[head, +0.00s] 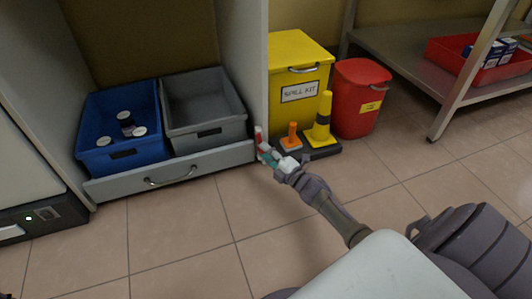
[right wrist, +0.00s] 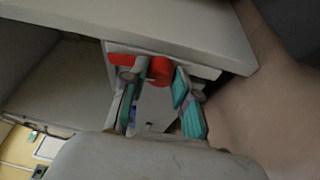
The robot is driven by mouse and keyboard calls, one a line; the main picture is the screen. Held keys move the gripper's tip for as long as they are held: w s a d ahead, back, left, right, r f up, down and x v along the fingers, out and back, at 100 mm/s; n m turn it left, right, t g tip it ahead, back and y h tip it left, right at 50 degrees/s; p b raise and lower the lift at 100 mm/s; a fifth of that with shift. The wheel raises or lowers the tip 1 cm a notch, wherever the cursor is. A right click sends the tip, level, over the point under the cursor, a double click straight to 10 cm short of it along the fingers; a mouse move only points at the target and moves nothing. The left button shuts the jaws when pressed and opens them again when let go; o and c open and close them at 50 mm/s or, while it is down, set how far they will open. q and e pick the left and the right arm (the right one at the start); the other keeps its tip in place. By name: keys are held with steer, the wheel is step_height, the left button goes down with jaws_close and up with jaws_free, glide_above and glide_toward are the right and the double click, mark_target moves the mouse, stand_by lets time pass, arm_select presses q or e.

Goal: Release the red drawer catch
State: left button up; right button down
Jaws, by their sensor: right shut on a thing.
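The red drawer catch (head: 258,131) is at the right end of the drawer front (head: 205,172), under the cabinet's side panel. In the right wrist view the catch (right wrist: 158,68) is a red round knob with a red arm reaching left. My right gripper (head: 265,150) is at the catch, with its teal fingers on either side of the knob; it also shows in the right wrist view (right wrist: 155,82). It is shut on the catch. The fingers hide part of the catch. My left gripper is in neither view.
The drawer bears a blue bin (head: 100,160) with several lidded containers and a grey bin (head: 205,138). Right of the cabinet stand a yellow spill kit box (head: 298,115), cones (head: 320,125) and a red bin (head: 358,110). The tiled floor (head: 180,235) in front is clear.

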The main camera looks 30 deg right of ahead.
steer(key=shift+f+m+t, duration=0.1)
steer(key=shift+m+t, duration=0.2)
steer(key=shift+m, duration=0.5)
steer(key=c, duration=0.9)
jaws_free()
steer(key=shift+o, duration=0.2)
steer(key=s, duration=0.4)
steer(key=s+d+f, duration=0.1)
steer(key=s, duration=0.6)
steer(key=shift+s+d+f, duration=0.25)
steer(key=shift+s+d, duration=0.15)
